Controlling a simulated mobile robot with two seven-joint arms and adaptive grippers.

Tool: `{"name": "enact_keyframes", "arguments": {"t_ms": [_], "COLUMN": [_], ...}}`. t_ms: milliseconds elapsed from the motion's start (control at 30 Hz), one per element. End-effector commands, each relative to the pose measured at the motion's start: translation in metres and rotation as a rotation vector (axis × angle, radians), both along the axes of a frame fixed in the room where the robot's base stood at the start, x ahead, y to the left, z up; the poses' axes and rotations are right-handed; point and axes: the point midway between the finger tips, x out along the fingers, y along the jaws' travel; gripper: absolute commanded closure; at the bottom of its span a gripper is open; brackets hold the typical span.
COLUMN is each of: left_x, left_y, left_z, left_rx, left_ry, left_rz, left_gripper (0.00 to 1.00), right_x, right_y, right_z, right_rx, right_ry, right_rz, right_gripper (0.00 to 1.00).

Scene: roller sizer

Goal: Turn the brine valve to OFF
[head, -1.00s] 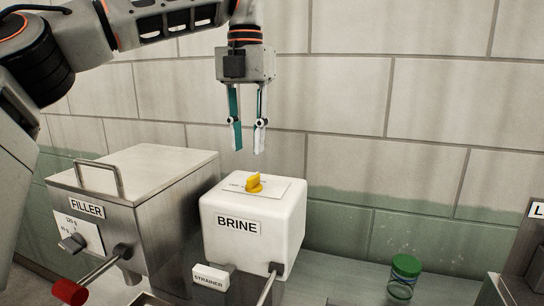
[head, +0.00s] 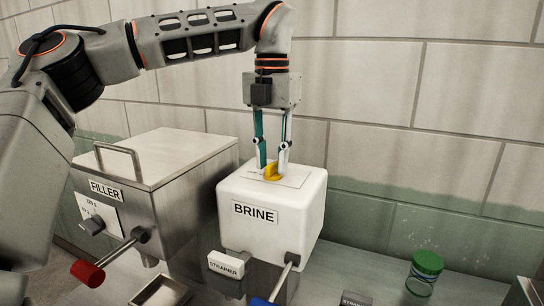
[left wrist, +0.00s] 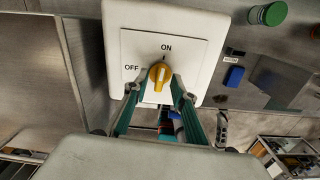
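The brine valve is a yellow knob (head: 272,171) on the white plate on top of the white BRINE box (head: 307,222). In the left wrist view the knob (left wrist: 160,73) points up toward the ON mark; OFF is printed to its left. My left gripper (head: 272,165) points straight down over the box, its fingers on either side of the knob.
A steel FILLER box (head: 165,155) with a top handle stands to the left, close to the BRINE box. A green-lidded jar (head: 427,264) stands to the right. A tiled wall is behind.

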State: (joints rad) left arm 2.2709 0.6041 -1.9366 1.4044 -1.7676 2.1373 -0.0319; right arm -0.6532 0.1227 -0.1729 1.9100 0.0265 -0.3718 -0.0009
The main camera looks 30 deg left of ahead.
Motion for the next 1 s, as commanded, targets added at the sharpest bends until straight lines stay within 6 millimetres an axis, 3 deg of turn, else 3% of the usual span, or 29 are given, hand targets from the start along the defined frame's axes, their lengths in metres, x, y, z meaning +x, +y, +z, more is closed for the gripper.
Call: {"name": "enact_keyframes", "arguments": {"t_ms": [167,267,667,1000], "left_x": [0.0,0.0,-0.0001,-0.0001], "left_y": [0.0,-0.0001,-0.0001,-0.0002], "left_z": [0.0,0.0001,0.0002,0.0], "left_rx": [0.0,0.0,0.0,0.0], "left_ry": [0.0,0.0,0.001,0.002], "left_rz": [0.0,0.0,0.029,0.234], "left_gripper": [0.77,1.0,1.0,1.0], "right_x": [0.0014,0.0015,0.001,-0.0006], "right_y": [0.0001,0.0005,0.001,-0.0007], "right_z": [0.0007,0.0007,0.0006,-0.001], "right_rx": [0.003,0.004,0.005,0.0], "right_ry": [-0.002,-0.002,-0.002,0.001], "right_rz": [-0.004,-0.006,-0.007,-0.002], "right_gripper": [0.6,0.6,0.6,0.6]}}
